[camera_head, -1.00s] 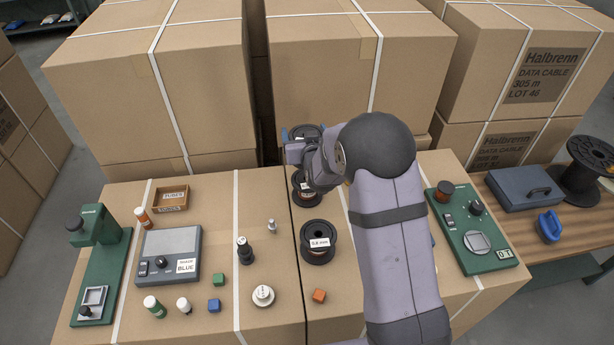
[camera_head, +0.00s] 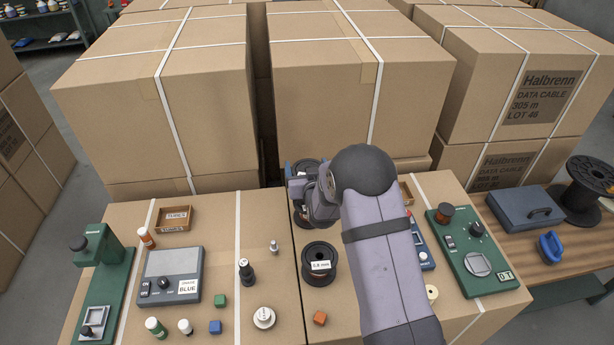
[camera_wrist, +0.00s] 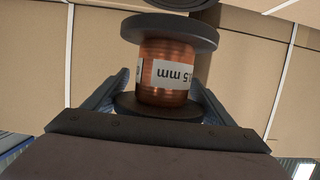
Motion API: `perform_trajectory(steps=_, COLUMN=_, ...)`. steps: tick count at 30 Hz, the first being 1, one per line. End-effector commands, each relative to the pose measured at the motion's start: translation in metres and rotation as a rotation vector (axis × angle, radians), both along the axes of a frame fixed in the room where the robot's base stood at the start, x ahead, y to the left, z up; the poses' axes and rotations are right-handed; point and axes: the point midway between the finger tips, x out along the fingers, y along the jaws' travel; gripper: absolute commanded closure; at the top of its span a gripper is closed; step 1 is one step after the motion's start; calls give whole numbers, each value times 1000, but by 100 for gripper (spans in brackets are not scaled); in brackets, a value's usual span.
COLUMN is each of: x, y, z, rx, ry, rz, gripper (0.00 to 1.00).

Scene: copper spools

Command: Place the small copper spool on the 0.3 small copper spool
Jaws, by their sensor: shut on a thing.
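My gripper (camera_wrist: 160,90) is shut on a small copper spool (camera_wrist: 165,72) with black flanges and a white label, upside down in the wrist view, that seems to read 0.5 mm. In the head view the held spool (camera_head: 306,167) shows at the far end of my gripper (camera_head: 297,172). Below it in the picture another black spool (camera_head: 301,217) is mostly hidden by my gripper; its label cannot be read. A larger black spool (camera_head: 320,267) labelled 0.8 mm stands nearer on the carton. A dark rim (camera_wrist: 172,3) shows at the top of the wrist view.
A grey scale (camera_head: 168,275), green press (camera_head: 105,280) and small blocks lie to the left. Tall cartons (camera_head: 350,80) stand behind.

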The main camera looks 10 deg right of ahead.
Motion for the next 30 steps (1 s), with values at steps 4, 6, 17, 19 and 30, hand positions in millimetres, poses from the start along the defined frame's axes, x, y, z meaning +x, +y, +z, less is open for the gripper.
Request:
perform_trajectory(steps=4, x=1, y=0, z=-1, rx=0, ry=-7, rz=0, gripper=68)
perform_trajectory(steps=6, x=1, y=0, z=-8, rx=0, ry=-4, rz=0, gripper=68)
perform_trajectory(steps=17, x=1, y=0, z=-37, rx=0, ry=-7, rz=0, gripper=68)
perform_trajectory(steps=19, x=1, y=0, z=-38, rx=0, ry=-8, rz=0, gripper=68)
perform_trajectory(steps=30, x=1, y=0, z=-42, rx=0, ry=-8, rz=0, gripper=68)
